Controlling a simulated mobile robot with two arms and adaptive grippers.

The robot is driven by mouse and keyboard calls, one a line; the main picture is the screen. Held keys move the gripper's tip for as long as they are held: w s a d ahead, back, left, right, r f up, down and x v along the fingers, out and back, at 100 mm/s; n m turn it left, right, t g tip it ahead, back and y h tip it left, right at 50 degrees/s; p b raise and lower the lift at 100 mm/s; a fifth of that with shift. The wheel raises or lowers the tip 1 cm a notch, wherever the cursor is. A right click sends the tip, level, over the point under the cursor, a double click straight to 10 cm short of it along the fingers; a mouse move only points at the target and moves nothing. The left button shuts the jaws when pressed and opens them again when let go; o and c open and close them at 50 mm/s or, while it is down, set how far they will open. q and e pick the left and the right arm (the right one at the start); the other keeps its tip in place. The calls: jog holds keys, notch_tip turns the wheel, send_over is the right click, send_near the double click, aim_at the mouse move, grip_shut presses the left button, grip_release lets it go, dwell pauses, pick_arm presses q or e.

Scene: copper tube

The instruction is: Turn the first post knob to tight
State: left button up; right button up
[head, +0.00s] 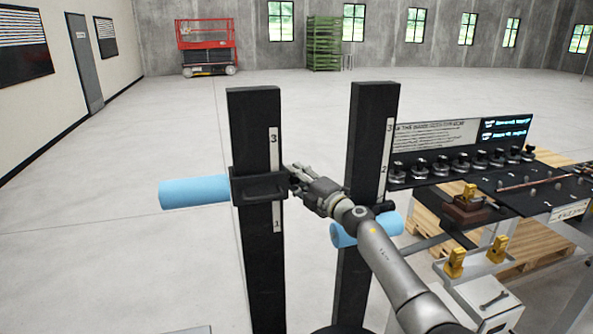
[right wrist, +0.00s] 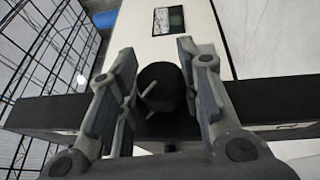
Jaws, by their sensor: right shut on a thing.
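The nearer black post (head: 252,120) stands upright at left of centre, with a white number strip showing 3 and 1. A black sliding bracket (head: 258,188) sits around it, and a light blue roll (head: 192,193) sticks out to the left. My right gripper (head: 294,177) is at the right side of this bracket, its fingers hiding most of the knob. In the right wrist view the round black post knob (right wrist: 161,86) with a pale cross pin sits between the fingers of my right gripper (right wrist: 158,92). My left gripper is not in view.
A second black post (head: 372,130) with its own blue roll (head: 391,224) and knob (head: 383,206) stands just right, close to my right arm. A bench (head: 440,165) with several black knobs and yellow clamps stands further right. Floor on the left is clear.

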jog(key=shift+r+m+g+h+p, duration=0.35)
jog(key=shift+g+p, duration=0.25)
jog(key=shift+p, duration=1.95)
jog(key=shift+f+g+h+p, duration=0.1)
jog(key=shift+g+h+p, duration=0.35)
jog(key=shift+p, duration=0.3)
jog(key=shift+f+m+g+h, duration=0.1)
jog(key=shift+m+g+h, duration=0.5)
jog(key=shift+g, duration=0.95)
jog(key=o, duration=1)
jog(key=shift+o, duration=0.2)
jog(key=shift+s+d, duration=0.1)
